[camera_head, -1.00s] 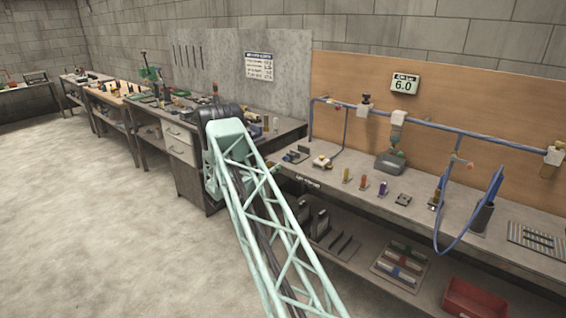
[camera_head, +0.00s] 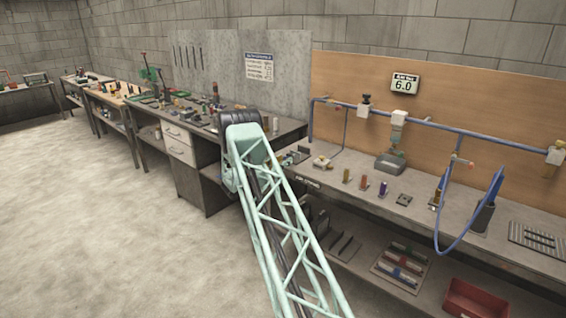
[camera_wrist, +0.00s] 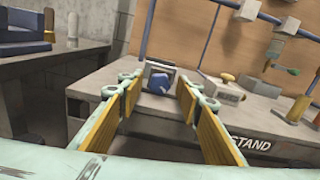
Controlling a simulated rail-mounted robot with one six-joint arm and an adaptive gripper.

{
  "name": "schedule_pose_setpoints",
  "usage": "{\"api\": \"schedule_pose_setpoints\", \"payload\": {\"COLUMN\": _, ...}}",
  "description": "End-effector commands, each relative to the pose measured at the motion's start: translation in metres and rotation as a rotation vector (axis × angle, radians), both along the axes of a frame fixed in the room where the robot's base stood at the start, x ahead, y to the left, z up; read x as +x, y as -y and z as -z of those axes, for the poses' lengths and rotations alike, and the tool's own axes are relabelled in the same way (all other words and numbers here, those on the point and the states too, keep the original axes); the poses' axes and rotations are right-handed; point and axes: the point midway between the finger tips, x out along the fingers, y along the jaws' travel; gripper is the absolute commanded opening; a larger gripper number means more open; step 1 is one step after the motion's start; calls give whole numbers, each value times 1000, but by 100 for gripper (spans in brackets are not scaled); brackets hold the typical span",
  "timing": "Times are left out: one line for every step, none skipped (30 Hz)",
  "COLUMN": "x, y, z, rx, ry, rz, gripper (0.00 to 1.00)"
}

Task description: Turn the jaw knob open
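A blue knob (camera_wrist: 157,83) sits on the front of a small grey block near the bench's front edge, in the middle of the wrist view. I take it as the jaw knob; I cannot make out its markings. My gripper (camera_wrist: 160,91) is open, its two yellow-padded fingers spread left and right of the knob in the picture. Nothing is between the pads, and I see no contact with the knob. In the head view my gripper is hidden, with my pale green lattice arm in front.
A beige-handled block (camera_wrist: 223,88) stands just right of my right finger. The bench (camera_head: 325,187) carries small coloured pegs, a grey-green device (camera_head: 390,162) and blue tubing (camera_head: 480,133). A darker bench with blue items (camera_wrist: 25,42) is at left.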

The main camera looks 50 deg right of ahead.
Motion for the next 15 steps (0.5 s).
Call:
{"api": "schedule_pose_setpoints", "payload": {"x": 0, "y": 0, "z": 0, "rx": 0, "ry": 0, "rz": 0, "gripper": 32}}
{"api": "schedule_pose_setpoints", "payload": {"x": 0, "y": 0, "z": 0, "rx": 0, "ry": 0, "rz": 0, "gripper": 32}}
{"api": "schedule_pose_setpoints", "payload": {"x": 0, "y": 0, "z": 0, "rx": 0, "ry": 0, "rz": 0, "gripper": 32}}
{"api": "schedule_pose_setpoints", "payload": {"x": 0, "y": 0, "z": 0, "rx": 0, "ry": 0, "rz": 0, "gripper": 32}}
{"api": "schedule_pose_setpoints", "payload": {"x": 0, "y": 0, "z": 0, "rx": 0, "ry": 0, "rz": 0, "gripper": 32}}
{"api": "schedule_pose_setpoints", "payload": {"x": 0, "y": 0, "z": 0, "rx": 0, "ry": 0, "rz": 0, "gripper": 30}}
{"api": "schedule_pose_setpoints", "payload": {"x": 0, "y": 0, "z": 0, "rx": 0, "ry": 0, "rz": 0, "gripper": 27}}
{"api": "schedule_pose_setpoints", "payload": {"x": 0, "y": 0, "z": 0, "rx": 0, "ry": 0, "rz": 0, "gripper": 24}}
{"api": "schedule_pose_setpoints", "payload": {"x": 0, "y": 0, "z": 0, "rx": 0, "ry": 0, "rz": 0, "gripper": 20}}
{"api": "schedule_pose_setpoints", "payload": {"x": 0, "y": 0, "z": 0, "rx": 0, "ry": 0, "rz": 0, "gripper": 18}}
{"api": "schedule_pose_setpoints", "payload": {"x": 0, "y": 0, "z": 0, "rx": 0, "ry": 0, "rz": 0, "gripper": 15}}
{"api": "schedule_pose_setpoints", "payload": {"x": 0, "y": 0, "z": 0, "rx": 0, "ry": 0, "rz": 0, "gripper": 11}}
{"api": "schedule_pose_setpoints", "payload": {"x": 0, "y": 0, "z": 0, "rx": 0, "ry": 0, "rz": 0, "gripper": 9}}
{"api": "schedule_pose_setpoints", "payload": {"x": 0, "y": 0, "z": 0, "rx": 0, "ry": 0, "rz": 0, "gripper": 8}}
{"api": "schedule_pose_setpoints", "payload": {"x": 0, "y": 0, "z": 0, "rx": 0, "ry": 0, "rz": 0, "gripper": 8}}
